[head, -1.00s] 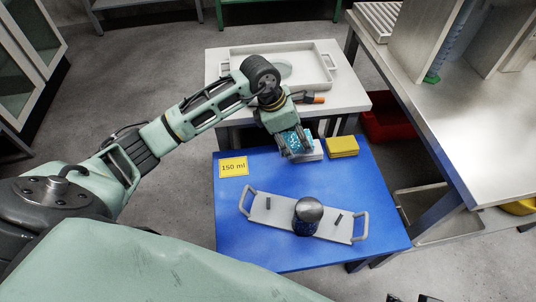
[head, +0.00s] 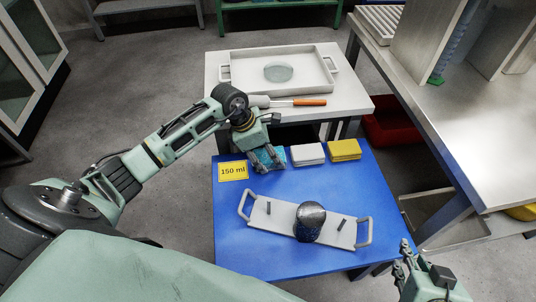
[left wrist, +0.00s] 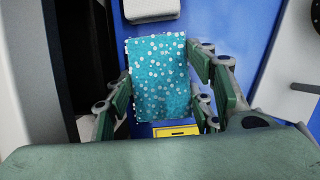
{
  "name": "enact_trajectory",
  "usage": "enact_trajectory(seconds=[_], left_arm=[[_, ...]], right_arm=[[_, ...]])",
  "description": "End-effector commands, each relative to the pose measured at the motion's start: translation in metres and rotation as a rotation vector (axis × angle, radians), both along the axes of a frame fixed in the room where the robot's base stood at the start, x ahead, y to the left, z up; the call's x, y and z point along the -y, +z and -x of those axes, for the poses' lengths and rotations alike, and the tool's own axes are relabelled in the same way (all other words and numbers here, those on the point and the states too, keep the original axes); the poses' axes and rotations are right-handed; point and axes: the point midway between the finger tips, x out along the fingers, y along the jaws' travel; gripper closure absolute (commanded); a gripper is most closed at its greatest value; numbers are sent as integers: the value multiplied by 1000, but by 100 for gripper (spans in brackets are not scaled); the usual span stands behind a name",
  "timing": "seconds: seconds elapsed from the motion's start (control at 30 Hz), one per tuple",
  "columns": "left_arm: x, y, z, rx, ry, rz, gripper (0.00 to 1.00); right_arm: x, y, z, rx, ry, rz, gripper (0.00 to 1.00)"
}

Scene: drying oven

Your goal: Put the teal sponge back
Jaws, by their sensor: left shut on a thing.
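The teal sponge (head: 277,155) with white speckles is in my left gripper (head: 268,158), at the back left of the blue table (head: 240,215). In the left wrist view the sponge (left wrist: 160,80) sits between the fingers of my left gripper (left wrist: 165,100). It is left of the white sponge (head: 308,153), close to it and in line with it. I cannot tell whether it touches the table top. The yellow sponge (head: 344,149) is right of the white one. My right gripper (head: 402,257) is empty and looks open at the front right, off the table's edge.
Behind stands a white table with a tray (head: 231,86) and an orange-handled tool (head: 308,101).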

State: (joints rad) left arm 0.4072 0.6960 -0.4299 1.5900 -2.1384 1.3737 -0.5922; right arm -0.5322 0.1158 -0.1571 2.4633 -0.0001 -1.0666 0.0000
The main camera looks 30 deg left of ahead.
Motion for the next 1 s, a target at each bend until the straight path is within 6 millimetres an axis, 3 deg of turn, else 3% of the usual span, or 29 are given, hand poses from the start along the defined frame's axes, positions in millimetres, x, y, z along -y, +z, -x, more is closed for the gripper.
enact_trajectory(seconds=[0.47,0.5,0.7,1.0], left_arm=[[0,-2,0,0,0,0,75],[0,-2,0,0,0,0,49],[0,-2,0,0,0,0,32],[0,-1,0,0,0,0,31]], right_arm=[[-2,5,-6,35,1,-8,72],[-2,6,-7,41,2,-8,72],[-2,7,-8,44,2,-9,72],[-2,6,-7,40,3,-8,72]])
